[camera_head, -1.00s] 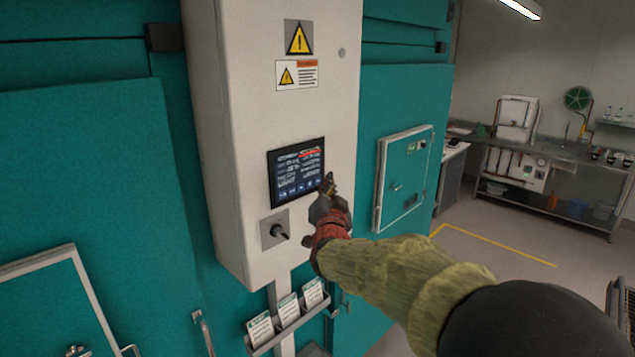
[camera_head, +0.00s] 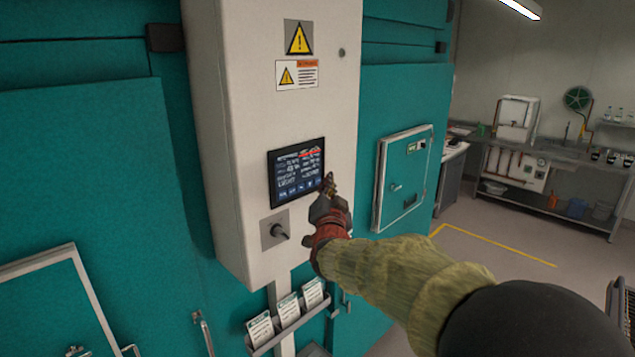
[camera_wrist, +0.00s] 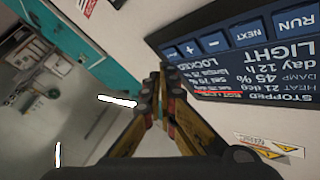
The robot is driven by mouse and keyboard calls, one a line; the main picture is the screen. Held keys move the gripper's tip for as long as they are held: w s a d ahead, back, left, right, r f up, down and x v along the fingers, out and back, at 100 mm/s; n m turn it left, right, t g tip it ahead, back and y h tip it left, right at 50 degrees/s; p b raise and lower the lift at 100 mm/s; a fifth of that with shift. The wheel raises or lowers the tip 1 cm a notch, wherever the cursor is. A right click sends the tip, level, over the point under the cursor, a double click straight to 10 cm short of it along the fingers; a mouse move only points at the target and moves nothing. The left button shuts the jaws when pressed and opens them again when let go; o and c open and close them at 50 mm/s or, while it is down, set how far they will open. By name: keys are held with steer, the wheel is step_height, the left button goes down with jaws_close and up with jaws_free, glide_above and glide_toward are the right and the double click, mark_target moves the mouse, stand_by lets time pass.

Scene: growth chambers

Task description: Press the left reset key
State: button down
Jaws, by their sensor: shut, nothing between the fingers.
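A dark control screen (camera_head: 297,168) is set in the front of the white cabinet (camera_head: 240,130). A row of blue keys runs along its lower edge. I see no key marked reset. My gripper (camera_head: 328,183) is shut and empty near the screen's lower right corner.
A black rotary knob (camera_head: 279,231) on a grey plate sits below the screen. Warning labels (camera_head: 298,38) are above it. A card rack (camera_head: 290,325) hangs below the cabinet. A teal door with a framed hatch (camera_head: 403,175) stands to the right. Open floor lies further right.

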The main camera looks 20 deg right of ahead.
steer(key=shift+w, duration=0.1)
stand_by(0.3)
steer(key=shift+w+a+b, duration=0.15)
steer(key=shift+w+b, duration=0.15)
steer(key=shift+b, duration=0.1)
steer(key=shift+w+a, duration=0.1)
steer(key=shift+w, duration=0.2)
stand_by(0.5)
steer(key=shift+s, duration=0.1)
steer(key=shift+s+d+b, duration=0.25)
steer(key=shift+s+b, duration=0.4)
steer(key=shift+b, duration=0.3)
steer(key=s+b, duration=0.1)
steer(key=s+d+b, duration=0.1)
steer(key=s, duration=0.1)
steer(key=s+b, duration=0.1)
steer(key=shift+s+d+b, duration=0.35)
steer(key=shift+d, duration=0.05)
